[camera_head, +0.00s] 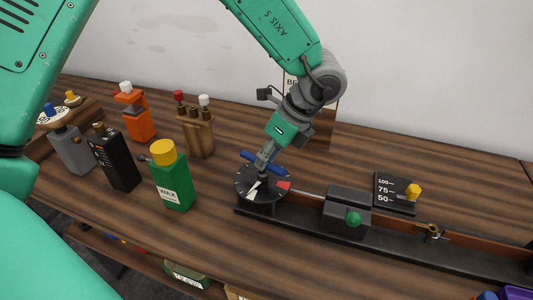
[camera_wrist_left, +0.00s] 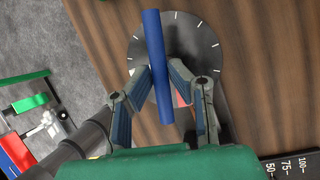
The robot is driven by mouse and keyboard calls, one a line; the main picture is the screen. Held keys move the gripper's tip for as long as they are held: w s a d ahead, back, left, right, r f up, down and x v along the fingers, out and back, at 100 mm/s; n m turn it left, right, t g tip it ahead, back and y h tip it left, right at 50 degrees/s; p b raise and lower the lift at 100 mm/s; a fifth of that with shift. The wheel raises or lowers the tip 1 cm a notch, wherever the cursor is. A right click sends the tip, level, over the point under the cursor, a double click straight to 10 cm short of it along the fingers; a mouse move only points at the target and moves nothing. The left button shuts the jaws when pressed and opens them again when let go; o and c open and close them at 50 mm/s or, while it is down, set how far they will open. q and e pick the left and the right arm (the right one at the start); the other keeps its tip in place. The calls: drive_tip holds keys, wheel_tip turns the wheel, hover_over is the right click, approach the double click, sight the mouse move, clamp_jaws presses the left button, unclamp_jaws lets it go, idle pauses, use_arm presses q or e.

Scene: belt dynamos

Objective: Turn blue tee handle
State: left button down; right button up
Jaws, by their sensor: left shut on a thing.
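The blue tee handle (camera_head: 262,161) stands above a dark round dial (camera_head: 250,188) with white tick marks and a red sector. In the left wrist view the handle (camera_wrist_left: 155,50) is a long blue bar crossing the dial (camera_wrist_left: 206,48). My left gripper (camera_head: 264,160) comes down on it from above. In the wrist view its two fingers (camera_wrist_left: 162,84) sit on either side of the bar, shut on it. The stem under the handle is mostly hidden. My right gripper is in neither view.
The dial sits at the left end of a long dark rail with a grey block bearing a green knob (camera_head: 353,218). A scale plate with a yellow knob (camera_head: 413,191) lies behind. A green wax bottle (camera_head: 173,185) and a black can (camera_head: 117,165) stand left.

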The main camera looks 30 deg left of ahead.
use_arm(q)
drive_tip(key=shift+w+r+n, duration=0.1)
drive_tip(key=shift+w+n, duration=0.1)
drive_tip(key=shift+n, duration=0.4)
drive_tip(key=shift+a, duration=0.1)
drive_tip(key=c, duration=1.5)
unclamp_jaws()
drive_tip(key=v, duration=1.1)
drive_tip(key=shift+w+r+g, duration=0.25)
drive_tip(key=shift+w+g, duration=0.05)
drive_tip(key=shift+w, duration=0.15)
